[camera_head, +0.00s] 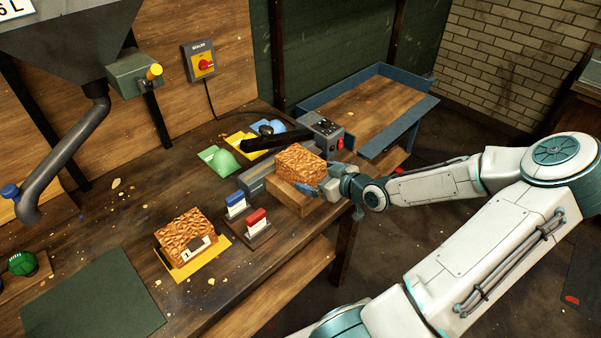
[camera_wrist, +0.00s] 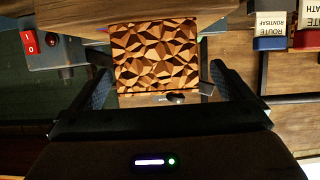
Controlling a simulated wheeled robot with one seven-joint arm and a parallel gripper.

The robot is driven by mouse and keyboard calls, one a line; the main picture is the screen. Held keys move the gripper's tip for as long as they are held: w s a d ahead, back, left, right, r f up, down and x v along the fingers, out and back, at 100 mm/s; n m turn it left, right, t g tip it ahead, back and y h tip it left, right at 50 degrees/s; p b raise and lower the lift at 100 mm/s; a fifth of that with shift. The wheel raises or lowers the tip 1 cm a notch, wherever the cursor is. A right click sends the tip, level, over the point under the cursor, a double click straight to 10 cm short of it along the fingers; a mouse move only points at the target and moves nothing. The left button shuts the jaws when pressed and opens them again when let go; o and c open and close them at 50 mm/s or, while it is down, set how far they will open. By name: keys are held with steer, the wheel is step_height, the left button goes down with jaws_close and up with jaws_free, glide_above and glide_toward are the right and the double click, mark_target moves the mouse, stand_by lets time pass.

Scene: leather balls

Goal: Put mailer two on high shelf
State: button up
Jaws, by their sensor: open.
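A brown, facet-patterned mailer (camera_head: 300,163) sits on a small wooden block (camera_head: 291,197) by the sealer; I cannot read a number on it. My gripper (camera_head: 327,186) is open at its right front side. In the wrist view the mailer (camera_wrist: 155,50) lies ahead between the two spread fingers of my gripper (camera_wrist: 157,82); I cannot tell if either finger touches it. A second patterned mailer (camera_head: 185,233), labelled 1, lies on a yellow mat (camera_head: 212,264) nearer the front. I cannot make out which surface is the high shelf.
A black-armed sealer (camera_head: 274,138) stands behind the block. Blue and red stamps (camera_head: 235,202) stand in front of it. Green, yellow and blue pieces (camera_head: 222,160) lie left. A blue-rimmed table (camera_head: 365,100) at the back is bare. A dark green mat (camera_head: 92,300) lies front left.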

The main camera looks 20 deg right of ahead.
steer(key=shift+p+x, duration=0.5)
steer(key=shift+x, duration=2.15)
steer(key=shift+w+d+r, duration=0.1)
steer(key=shift+d+r, duration=0.05)
steer(key=shift+d, duration=0.05)
steer(key=c, duration=1)
steer(key=shift+c, duration=0.4)
steer(key=shift+r, duration=0.1)
